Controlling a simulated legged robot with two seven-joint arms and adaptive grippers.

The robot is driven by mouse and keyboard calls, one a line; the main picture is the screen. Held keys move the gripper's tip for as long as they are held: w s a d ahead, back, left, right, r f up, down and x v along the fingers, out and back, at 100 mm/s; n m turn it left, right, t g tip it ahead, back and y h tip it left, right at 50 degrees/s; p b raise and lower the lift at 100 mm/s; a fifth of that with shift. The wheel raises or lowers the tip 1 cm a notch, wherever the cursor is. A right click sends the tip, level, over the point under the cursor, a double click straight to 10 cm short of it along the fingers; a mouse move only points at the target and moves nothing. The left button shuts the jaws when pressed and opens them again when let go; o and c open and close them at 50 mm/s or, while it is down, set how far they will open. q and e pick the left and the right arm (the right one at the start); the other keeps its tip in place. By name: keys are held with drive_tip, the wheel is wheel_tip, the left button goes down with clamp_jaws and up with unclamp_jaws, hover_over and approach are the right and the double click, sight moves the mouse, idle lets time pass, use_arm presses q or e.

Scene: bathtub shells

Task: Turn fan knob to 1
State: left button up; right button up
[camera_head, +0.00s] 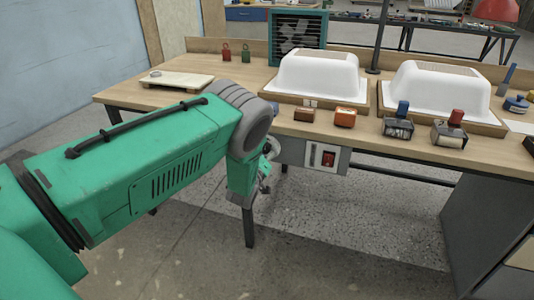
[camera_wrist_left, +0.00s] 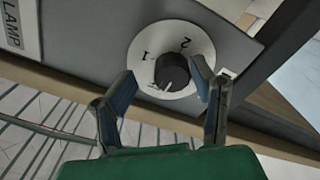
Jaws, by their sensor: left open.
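The fan knob (camera_wrist_left: 172,72) is a black round knob on a white dial, seen in the left wrist view. The numbers 1 and 2 show on the dial, the 1 left of the knob and the 2 above it. A small light mark shows on the knob's lower edge. My left gripper (camera_wrist_left: 164,82) is open, one finger on each side of the knob. I cannot tell whether they touch it. In the head view my left gripper (camera_head: 264,176) is at the bench front, by the grey control box (camera_head: 283,152), and hides the knob. My right gripper is not in view.
A teal-framed fan (camera_head: 298,38) stands at the back of the wooden bench (camera_head: 215,88). A red switch (camera_head: 328,158) is on the control box, right of my gripper. A LAMP label (camera_wrist_left: 12,22) shows beside the dial. Two white tub shells (camera_head: 318,76) sit on the bench.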

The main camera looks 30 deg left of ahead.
use_arm(q)
drive_tip(key=shift+s+a+f, duration=0.15)
drive_tip(key=shift+a, duration=0.6)
drive_tip(key=c, duration=1.1)
drive_tip(key=m+b, duration=0.1)
drive_tip(key=m, duration=0.4)
drive_tip(key=m+b, duration=0.2)
drive_tip(key=m, duration=0.4)
drive_tip(key=m+b, duration=0.1)
drive_tip(key=m, duration=0.5)
drive_tip(key=shift+d, duration=0.3)
drive_tip(key=shift+c, duration=0.2)
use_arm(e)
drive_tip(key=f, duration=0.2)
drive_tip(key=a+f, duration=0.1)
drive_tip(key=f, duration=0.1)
use_arm(q)
drive_tip(key=shift+m, duration=0.4)
drive_tip(key=shift+f, duration=0.1)
drive_tip(key=o, duration=1.1)
drive_tip(key=shift+o, duration=0.2)
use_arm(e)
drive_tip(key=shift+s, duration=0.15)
